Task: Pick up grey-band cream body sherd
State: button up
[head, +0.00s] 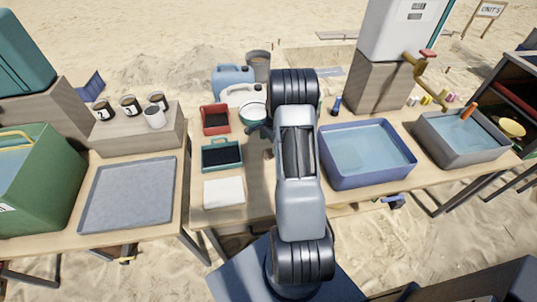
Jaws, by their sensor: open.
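My arm rises in the middle of the head view and reaches over the middle table. My gripper (258,134) shows only in part as a dark shape at the left of the arm, just below a white-and-green bowl (253,113); it is open. A small brownish piece (268,154) lies on the table beside the arm, partly hidden by it. It is too small to tell whether it is the grey-band cream body sherd. No grey band can be made out anywhere.
A red tray (215,119), a green tray (222,154) and a white pad (223,192) lie left of my arm. A blue water basin (366,153) stands right, with a grey basin (462,136) beyond. A grey tray (128,194) fills the left table near a green crate (36,190).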

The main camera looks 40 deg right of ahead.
aim_at(268, 153)
jog(key=shift+w+a+f, duration=0.1)
jog(key=shift+a+f, duration=0.1)
jog(key=shift+f, duration=1.1)
jog(key=shift+w+a+f, duration=0.1)
jog(key=shift+a+f, duration=0.1)
jog(key=shift+f, duration=1.05)
jog(key=shift+c, duration=0.2)
jog(key=c, duration=1)
jog(key=shift+o, duration=0.2)
jog(key=shift+r, duration=0.15)
